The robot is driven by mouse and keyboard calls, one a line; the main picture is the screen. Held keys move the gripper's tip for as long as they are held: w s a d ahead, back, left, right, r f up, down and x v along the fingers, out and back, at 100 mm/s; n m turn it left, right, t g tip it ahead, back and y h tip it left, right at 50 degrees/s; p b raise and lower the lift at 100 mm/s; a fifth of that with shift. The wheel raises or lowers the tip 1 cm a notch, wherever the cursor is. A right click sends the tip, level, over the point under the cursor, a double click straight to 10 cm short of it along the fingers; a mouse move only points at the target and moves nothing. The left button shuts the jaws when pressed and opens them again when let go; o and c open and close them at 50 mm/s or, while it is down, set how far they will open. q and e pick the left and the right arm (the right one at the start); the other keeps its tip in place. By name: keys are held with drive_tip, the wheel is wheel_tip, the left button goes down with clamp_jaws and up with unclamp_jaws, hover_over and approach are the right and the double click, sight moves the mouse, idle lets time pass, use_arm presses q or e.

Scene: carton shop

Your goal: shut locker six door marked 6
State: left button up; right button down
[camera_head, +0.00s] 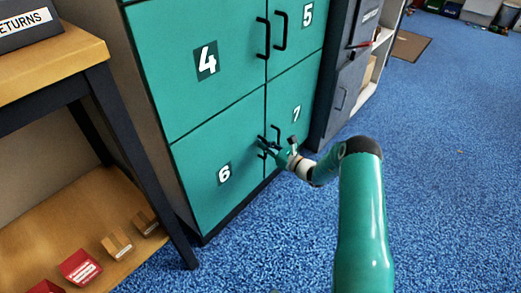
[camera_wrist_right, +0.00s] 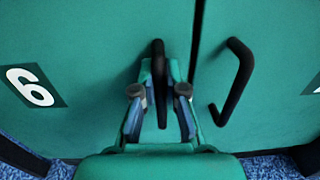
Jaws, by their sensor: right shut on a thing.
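The locker six door (camera_head: 205,185) is a teal panel at the lower left of the locker block, marked with a white 6 on a dark label. It looks flush with the panels around it. In the right wrist view its label (camera_wrist_right: 35,86) is at the left. My right gripper (camera_head: 264,147) is at the door's right edge. In the right wrist view its fingers stand on both sides of the black door six handle (camera_wrist_right: 158,75), shut on it. The fingers hide part of the handle. My left gripper is not in view.
Door 7 (camera_head: 298,118) is just right of door 6, with its own black handle (camera_wrist_right: 233,80). Doors 4 (camera_head: 207,62) and 5 (camera_head: 306,17) are above. A wooden table (camera_head: 60,62) with a lower shelf of small boxes stands left. Blue carpet (camera_head: 440,160) is open at right.

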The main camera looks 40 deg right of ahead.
drive_tip(key=shift+w+r, duration=0.2)
drive_tip(key=shift+w, duration=0.1)
drive_tip(key=c, duration=1.2)
unclamp_jaws()
drive_tip(key=shift+f, duration=0.15)
drive_tip(key=shift+s, duration=0.25)
drive_tip(key=s+d, duration=0.1)
drive_tip(key=s, duration=1)
drive_tip(key=shift+s+d, duration=0.15)
drive_tip(key=shift+d, duration=0.1)
